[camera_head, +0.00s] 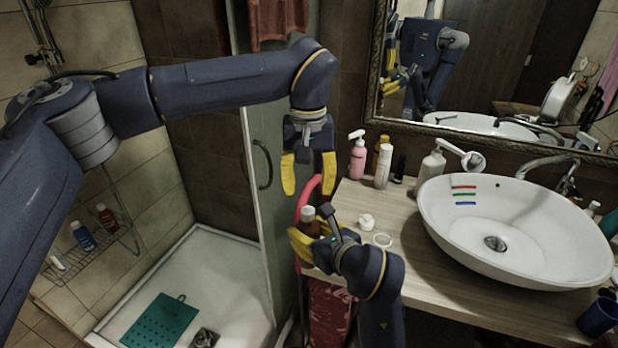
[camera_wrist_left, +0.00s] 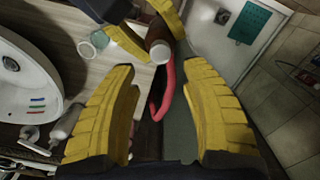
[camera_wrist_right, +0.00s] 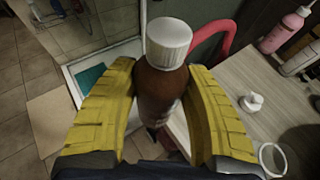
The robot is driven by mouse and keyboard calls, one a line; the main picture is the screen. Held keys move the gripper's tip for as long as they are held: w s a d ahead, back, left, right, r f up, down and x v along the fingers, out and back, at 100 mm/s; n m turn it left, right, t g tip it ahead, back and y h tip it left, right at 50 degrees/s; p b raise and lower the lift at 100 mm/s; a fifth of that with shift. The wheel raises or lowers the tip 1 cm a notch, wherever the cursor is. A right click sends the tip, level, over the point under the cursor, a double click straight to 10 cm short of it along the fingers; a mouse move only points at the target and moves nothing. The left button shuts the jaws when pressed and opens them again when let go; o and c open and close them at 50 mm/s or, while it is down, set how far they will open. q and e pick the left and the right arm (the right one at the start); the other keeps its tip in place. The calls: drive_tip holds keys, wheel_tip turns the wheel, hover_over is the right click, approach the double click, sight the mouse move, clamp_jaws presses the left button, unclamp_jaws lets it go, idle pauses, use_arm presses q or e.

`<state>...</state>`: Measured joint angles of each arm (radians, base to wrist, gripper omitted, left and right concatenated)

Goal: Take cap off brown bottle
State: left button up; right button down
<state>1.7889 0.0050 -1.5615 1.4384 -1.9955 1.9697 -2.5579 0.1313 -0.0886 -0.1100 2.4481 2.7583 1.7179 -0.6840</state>
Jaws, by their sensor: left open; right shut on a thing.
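The brown bottle (camera_wrist_right: 160,92) stands upright between the yellow fingers of my right gripper (camera_wrist_right: 160,120), which is shut on its body. Its white ribbed cap (camera_wrist_right: 169,40) is on top. In the head view the bottle (camera_head: 310,228) is held at the counter's left edge, with the cap (camera_head: 307,212) uppermost. My left gripper (camera_head: 308,187) is open and empty, pointing down above the bottle. In the left wrist view the cap (camera_wrist_left: 160,51) shows beyond and between the open fingers (camera_wrist_left: 160,115), apart from them.
A small white object (camera_head: 366,221) and a white ring-shaped item (camera_head: 383,240) lie on the wooden counter (camera_head: 408,235) right of the bottle. A pink pump bottle (camera_head: 357,158) and other bottles stand behind. A red curved tube (camera_head: 306,192) rises close by. The white basin (camera_head: 510,240) is at right.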

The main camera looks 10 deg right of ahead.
sight(309, 209)
use_arm(q)
drive_tip(key=shift+f, duration=3.45)
drive_tip(key=shift+c, duration=0.5)
clamp_jaws()
